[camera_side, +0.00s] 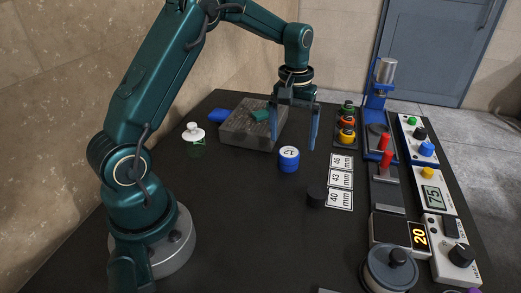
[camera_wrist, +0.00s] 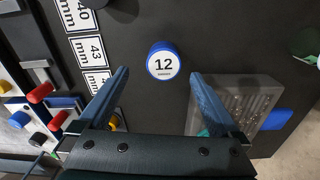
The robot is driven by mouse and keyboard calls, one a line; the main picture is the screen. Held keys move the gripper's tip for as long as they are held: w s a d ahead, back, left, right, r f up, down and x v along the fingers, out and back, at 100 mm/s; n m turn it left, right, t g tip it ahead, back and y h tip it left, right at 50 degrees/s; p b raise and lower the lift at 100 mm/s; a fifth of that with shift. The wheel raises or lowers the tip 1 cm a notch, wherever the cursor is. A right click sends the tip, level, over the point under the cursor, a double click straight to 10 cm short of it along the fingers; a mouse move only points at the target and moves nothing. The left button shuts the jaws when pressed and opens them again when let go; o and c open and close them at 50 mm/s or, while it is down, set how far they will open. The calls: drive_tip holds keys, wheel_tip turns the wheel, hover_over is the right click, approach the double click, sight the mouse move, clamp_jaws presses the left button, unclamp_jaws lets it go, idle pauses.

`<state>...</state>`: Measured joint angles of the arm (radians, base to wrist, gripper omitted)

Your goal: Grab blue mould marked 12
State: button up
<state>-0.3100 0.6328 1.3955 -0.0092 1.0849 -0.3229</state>
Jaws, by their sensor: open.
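The blue mould marked 12 (camera_side: 288,159) is a short round blue piece with a white top, standing upright on the black table. In the wrist view its white top with the number 12 (camera_wrist: 163,64) lies ahead of and between my fingertips. My gripper (camera_side: 294,140) is open and empty, its two blue fingers pointing down above the table, and in the side view it appears above and behind the mould. The gripper also shows in the wrist view (camera_wrist: 159,76), with the fingers spread either side and not touching the mould.
A grey tray block (camera_side: 240,130) with green pieces stands behind left. Cards marked 46, 43 and 40 mm (camera_side: 341,179) lie right, beside a black cylinder (camera_side: 316,197). A blue press (camera_side: 378,110) and control panels (camera_side: 437,190) line the right side.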

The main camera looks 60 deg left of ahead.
sight(289, 152)
drive_tip(key=shift+s+a+f, duration=0.1)
drive_tip(key=shift+s+f, duration=0.05)
drive_tip(key=shift+f, duration=0.35)
drive_tip(key=shift+s+a+f, duration=0.1)
drive_tip(key=shift+f, duration=2.4)
drive_tip(key=shift+c, duration=0.3)
clamp_jaws()
